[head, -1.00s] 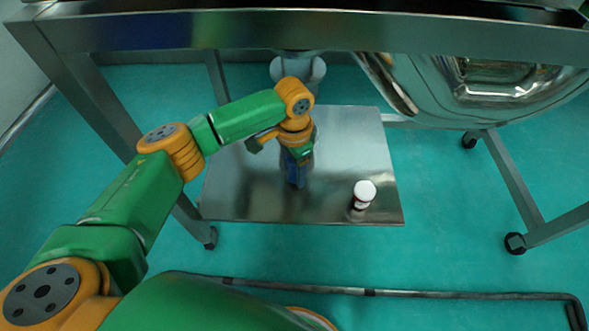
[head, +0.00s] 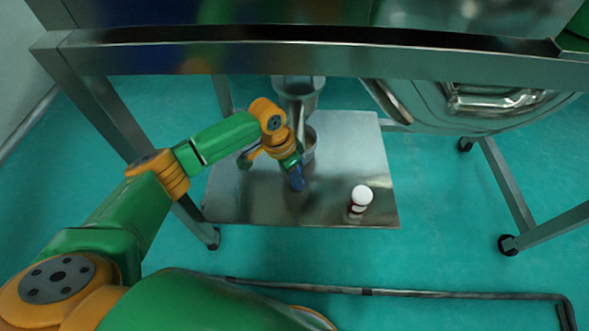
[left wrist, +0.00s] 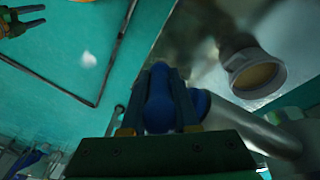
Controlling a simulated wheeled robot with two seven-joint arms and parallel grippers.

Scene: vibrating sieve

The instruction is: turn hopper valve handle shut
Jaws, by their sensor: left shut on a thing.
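The blue valve handle (left wrist: 158,100) sits between the two fingers of my left gripper (left wrist: 157,95), which is shut on it. In the head view my left gripper (head: 294,170) is under the table, just below and in front of the metal hopper outlet (head: 298,88). The valve's pipe (left wrist: 270,135) runs to the right in the left wrist view. My right gripper (left wrist: 22,16) shows only at the top left of the left wrist view, with its fingers apart and empty.
A metal plate (head: 250,205) lies below the outlet. A round metal container (head: 309,150) stands on it behind my gripper. A white-capped bottle (head: 361,197) stands at its right front. Table legs (head: 508,182) and a floor rail (head: 400,292) frame teal floor.

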